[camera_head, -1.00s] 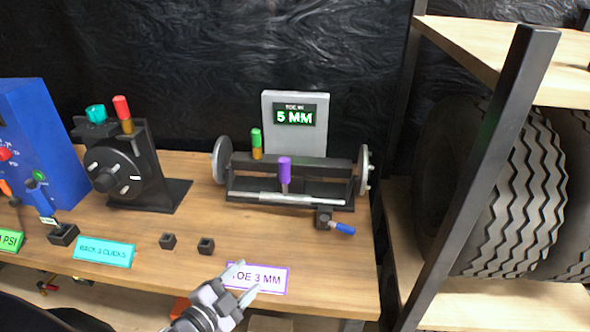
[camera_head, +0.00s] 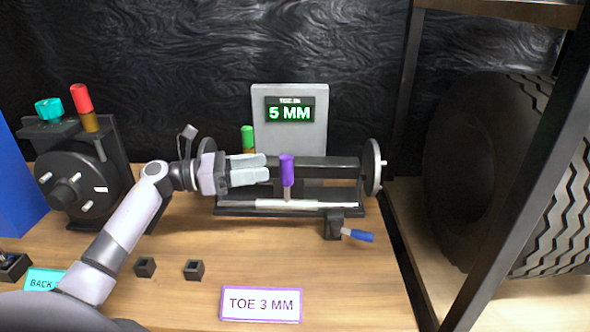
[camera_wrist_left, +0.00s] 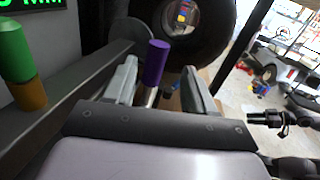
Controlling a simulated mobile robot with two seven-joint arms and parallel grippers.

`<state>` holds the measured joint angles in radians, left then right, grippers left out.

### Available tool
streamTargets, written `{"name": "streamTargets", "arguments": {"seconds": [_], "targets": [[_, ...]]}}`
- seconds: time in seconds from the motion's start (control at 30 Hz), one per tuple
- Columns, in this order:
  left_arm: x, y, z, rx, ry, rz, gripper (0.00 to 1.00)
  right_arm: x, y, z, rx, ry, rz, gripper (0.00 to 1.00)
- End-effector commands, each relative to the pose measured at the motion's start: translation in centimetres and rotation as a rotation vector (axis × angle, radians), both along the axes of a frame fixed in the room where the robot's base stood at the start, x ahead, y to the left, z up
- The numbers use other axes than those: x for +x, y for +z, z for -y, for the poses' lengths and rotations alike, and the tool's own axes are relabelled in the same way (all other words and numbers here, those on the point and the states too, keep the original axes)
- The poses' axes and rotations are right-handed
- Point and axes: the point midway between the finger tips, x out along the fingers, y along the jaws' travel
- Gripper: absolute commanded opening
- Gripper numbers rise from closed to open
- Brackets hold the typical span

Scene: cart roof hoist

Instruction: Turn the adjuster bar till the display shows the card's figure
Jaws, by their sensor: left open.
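The display (camera_head: 290,110) on the grey panel reads 5 MM under a "TOE IN" heading. The card (camera_head: 260,304) with a purple border reads TOE 3 MM. The adjuster bar has an upright purple handle (camera_head: 287,171) on a silver rod (camera_head: 300,204) along the front of the black rig. My left gripper (camera_head: 268,169) is open, just left of the purple handle, fingers pointing right toward it. In the left wrist view the purple handle (camera_wrist_left: 155,62) stands ahead between the two fingers, and I cannot tell whether they touch it. My right gripper is not in view.
A green-topped peg (camera_head: 247,138) stands behind my left gripper. A blue-handled lever (camera_head: 357,235) sticks out at the rig's front right. Two small black blocks (camera_head: 193,270) lie on the bench. A dark post (camera_head: 510,170) and a tyre stand at right. The bench front is clear around the card.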

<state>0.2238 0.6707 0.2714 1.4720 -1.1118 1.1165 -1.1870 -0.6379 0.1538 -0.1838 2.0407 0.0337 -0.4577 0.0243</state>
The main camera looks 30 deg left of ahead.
Motion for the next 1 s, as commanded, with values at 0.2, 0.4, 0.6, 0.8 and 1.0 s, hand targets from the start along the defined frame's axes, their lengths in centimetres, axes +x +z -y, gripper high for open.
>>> {"name": "streamTargets", "arguments": {"seconds": [0.2, 0.4, 0.6, 0.8, 1.0], "targets": [[0.5, 0.2, 0.0, 0.063, -0.01, 0.028, 0.55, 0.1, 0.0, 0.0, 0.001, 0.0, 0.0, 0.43], [2.6, 0.4, 2.3, 0.057, -0.01, 0.028, 0.55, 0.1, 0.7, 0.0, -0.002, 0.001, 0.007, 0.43], [4.3, 0.3, 4.1, 0.058, -0.009, 0.026, 0.55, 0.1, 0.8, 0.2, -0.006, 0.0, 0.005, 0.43], [4.9, 0.1, 4.7, 0.059, -0.008, 0.024, 0.55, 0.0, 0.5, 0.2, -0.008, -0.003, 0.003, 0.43], [4.8, 0.1, 4.7, 0.059, -0.008, 0.024, 0.48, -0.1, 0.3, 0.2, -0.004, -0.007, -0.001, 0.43]]}}
